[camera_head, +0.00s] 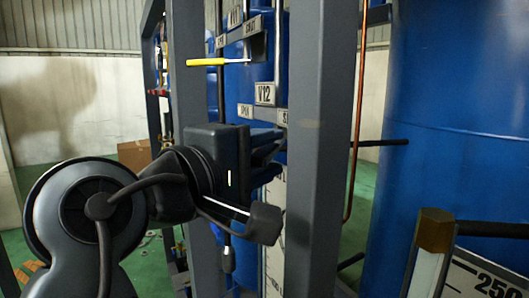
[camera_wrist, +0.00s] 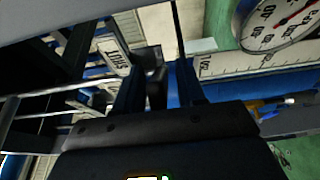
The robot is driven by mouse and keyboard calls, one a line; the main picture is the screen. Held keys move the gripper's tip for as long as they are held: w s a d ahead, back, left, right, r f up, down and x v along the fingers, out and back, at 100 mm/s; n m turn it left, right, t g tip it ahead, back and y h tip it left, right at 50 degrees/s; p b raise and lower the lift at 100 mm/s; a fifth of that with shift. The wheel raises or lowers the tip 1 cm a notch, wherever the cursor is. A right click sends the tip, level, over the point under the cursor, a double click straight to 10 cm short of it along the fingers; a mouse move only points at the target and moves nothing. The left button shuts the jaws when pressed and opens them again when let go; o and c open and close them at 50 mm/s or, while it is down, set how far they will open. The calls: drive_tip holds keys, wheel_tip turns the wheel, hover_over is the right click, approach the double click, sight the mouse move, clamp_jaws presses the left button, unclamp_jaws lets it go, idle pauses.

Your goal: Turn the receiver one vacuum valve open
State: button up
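In the head view, my gripper (camera_head: 266,148) reaches between two grey posts, just below a plate marked V12 (camera_head: 265,93). An OPEN plate (camera_head: 245,111) and a partly hidden plate (camera_head: 282,117) sit below V12. The V12 handle is not clearly visible there; my gripper covers that area. A yellow-handled lever (camera_head: 205,62) points left above, near the V11 plate (camera_head: 235,16). In the wrist view, the fingers (camera_wrist: 157,92) stand apart with a dark block (camera_wrist: 157,88) between them; I cannot tell whether they touch it. A SHUT plate (camera_wrist: 112,54) is left of them.
Grey posts (camera_head: 318,150) stand close to my gripper on both sides. A copper pipe (camera_head: 357,120) runs behind the right post. A large blue tank (camera_head: 460,90) fills the right. The wrist view shows a round gauge (camera_wrist: 278,20) and a ruled scale (camera_wrist: 250,62).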

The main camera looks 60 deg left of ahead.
drive_tip(key=shift+c, duration=0.3)
clamp_jaws()
